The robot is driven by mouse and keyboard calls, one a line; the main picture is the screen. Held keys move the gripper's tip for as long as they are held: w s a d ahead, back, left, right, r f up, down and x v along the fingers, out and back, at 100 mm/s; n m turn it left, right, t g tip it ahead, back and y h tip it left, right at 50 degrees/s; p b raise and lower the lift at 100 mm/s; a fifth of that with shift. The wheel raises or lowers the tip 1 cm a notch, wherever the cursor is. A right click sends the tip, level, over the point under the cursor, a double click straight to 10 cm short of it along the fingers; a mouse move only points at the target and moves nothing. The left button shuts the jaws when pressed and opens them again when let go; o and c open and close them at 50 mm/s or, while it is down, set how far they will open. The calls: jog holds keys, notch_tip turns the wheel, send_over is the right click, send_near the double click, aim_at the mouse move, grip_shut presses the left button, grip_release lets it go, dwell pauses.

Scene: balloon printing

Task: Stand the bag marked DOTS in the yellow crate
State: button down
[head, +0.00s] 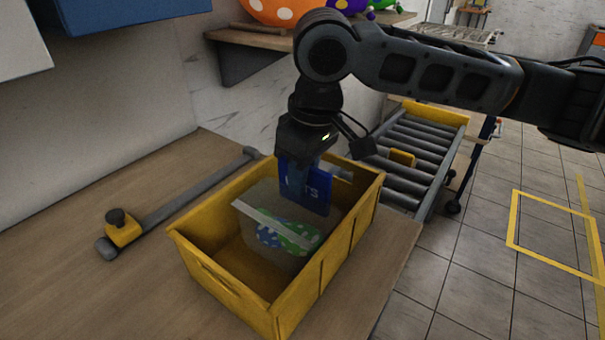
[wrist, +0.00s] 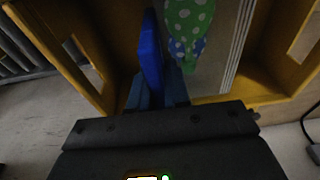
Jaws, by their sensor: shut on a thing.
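The yellow crate (head: 222,288) stands on the wooden table. My gripper (head: 304,163) points down over its far part, shut on the blue lettered panel of the bag marked DOTS (head: 316,196). Only the end of the lettering, like "TS", shows; my fingers hide the rest. The panel is roughly upright and its lower part is inside the crate walls. A clear pouch (head: 262,213) with a pale strip and blue and green dotted balloons is beside it in the crate. I cannot tell whether panel and pouch are joined. The wrist view shows the blue panel (wrist: 150,52) between my fingers (wrist: 157,95).
A grey bar with a yellow block and black knob (head: 118,225) lies left of the crate. A roller conveyor (head: 415,150) is behind and right. A shelf with dotted balloons (head: 270,40) is at the back. Bare table lies in front on the left.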

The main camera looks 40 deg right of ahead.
jog(key=shift+f, duration=0.15)
jog(key=c, duration=1.1)
grip_release()
jog(key=r, duration=0.4)
jog(key=s+r, duration=0.1)
jog(key=r, duration=0.7)
jog(key=shift+s+d+r, duration=0.1)
jog(key=shift+s+d, duration=0.15)
jog(key=shift+s, duration=0.1)
